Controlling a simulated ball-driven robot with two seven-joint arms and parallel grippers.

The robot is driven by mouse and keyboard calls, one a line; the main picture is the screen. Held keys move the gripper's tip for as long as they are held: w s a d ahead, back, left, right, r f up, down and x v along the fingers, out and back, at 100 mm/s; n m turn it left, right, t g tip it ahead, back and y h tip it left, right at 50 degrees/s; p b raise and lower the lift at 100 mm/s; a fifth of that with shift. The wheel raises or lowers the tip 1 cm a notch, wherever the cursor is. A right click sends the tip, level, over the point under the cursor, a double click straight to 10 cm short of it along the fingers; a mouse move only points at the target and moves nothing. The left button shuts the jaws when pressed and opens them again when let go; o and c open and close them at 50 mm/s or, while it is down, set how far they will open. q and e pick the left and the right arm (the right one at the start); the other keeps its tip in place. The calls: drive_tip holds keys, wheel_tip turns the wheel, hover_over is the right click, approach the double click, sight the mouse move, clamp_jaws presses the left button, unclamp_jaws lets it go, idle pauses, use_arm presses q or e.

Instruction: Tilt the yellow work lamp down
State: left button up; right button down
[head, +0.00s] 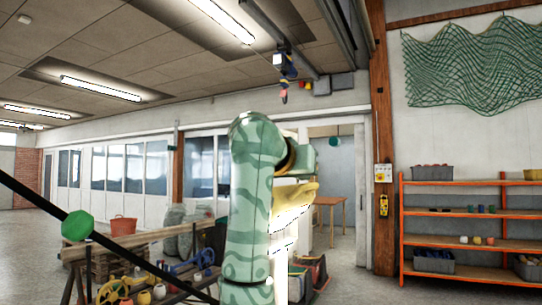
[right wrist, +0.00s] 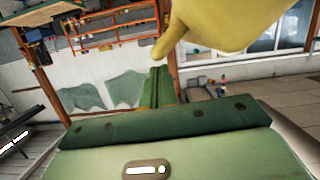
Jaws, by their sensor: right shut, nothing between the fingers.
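The yellow work lamp (head: 297,196) is in the middle of the head view, partly hidden behind my green patterned arm. A bright, glowing white area shows just below its yellow part. In the right wrist view a large, smooth yellow part of the lamp (right wrist: 225,24) fills the top right, very close to the camera. My right gripper (right wrist: 158,76) is shut and empty, its green fingers just below and left of the yellow part. I cannot tell whether they touch. My left gripper is not in view.
Orange shelves (head: 455,242) with bins stand at the right. A wooden bench (head: 135,240) with a red tub stands at the left, with floats and wheels near it. A hoist hook (head: 284,95) hangs from the ceiling. A green net (head: 470,62) hangs on the wall.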

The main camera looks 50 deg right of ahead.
drive_tip(key=v, duration=1.3)
drive_tip(key=shift+a, duration=0.2)
drive_tip(key=shift+s, duration=0.1)
